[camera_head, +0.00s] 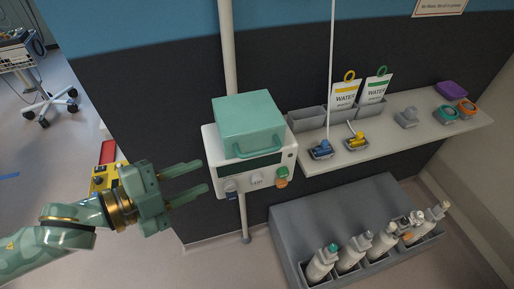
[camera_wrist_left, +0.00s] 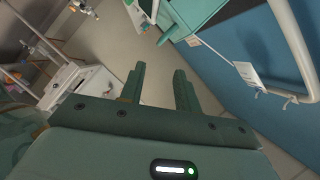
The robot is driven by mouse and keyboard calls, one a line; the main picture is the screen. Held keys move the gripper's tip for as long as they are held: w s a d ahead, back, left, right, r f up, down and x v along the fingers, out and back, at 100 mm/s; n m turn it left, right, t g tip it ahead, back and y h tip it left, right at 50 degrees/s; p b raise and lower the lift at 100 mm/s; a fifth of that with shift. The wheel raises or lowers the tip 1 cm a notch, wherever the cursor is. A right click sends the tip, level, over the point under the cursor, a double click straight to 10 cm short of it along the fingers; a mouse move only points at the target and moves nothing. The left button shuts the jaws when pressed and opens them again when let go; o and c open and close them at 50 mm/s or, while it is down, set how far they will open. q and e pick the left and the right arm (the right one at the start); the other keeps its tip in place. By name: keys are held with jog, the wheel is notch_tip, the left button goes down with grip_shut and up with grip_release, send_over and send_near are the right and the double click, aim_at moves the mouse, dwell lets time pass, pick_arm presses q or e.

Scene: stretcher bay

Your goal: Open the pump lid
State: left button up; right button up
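The pump (camera_head: 250,182) is a white box mounted on a pale vertical pole. Its teal lid (camera_head: 249,124) sits on top, with a handle (camera_head: 258,151) along the front lower edge; the lid looks closed. My left gripper (camera_head: 196,179) is just left of the pump, its two fingers apart and pointing at it, with nothing between them. In the left wrist view the open fingers (camera_wrist_left: 160,85) show, and part of a teal and white thing is at the top. My right gripper is in neither view.
A shelf (camera_head: 420,134) on the right holds grey bins, WATER cards (camera_head: 345,95) and small clamps. A grey rack (camera_head: 330,215) with several white bottles stands on the floor below. A yellow and red thing (camera_head: 104,174) is behind my left gripper.

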aim_at(253, 155)
pick_arm(q)
jog(key=p+x, duration=0.1)
jog(key=x, duration=1.4)
jog(key=shift+w+d, duration=0.15)
jog(key=shift+d, duration=0.05)
jog(key=shift+c, duration=0.3)
jog(key=shift+r, duration=0.1)
grip_shut()
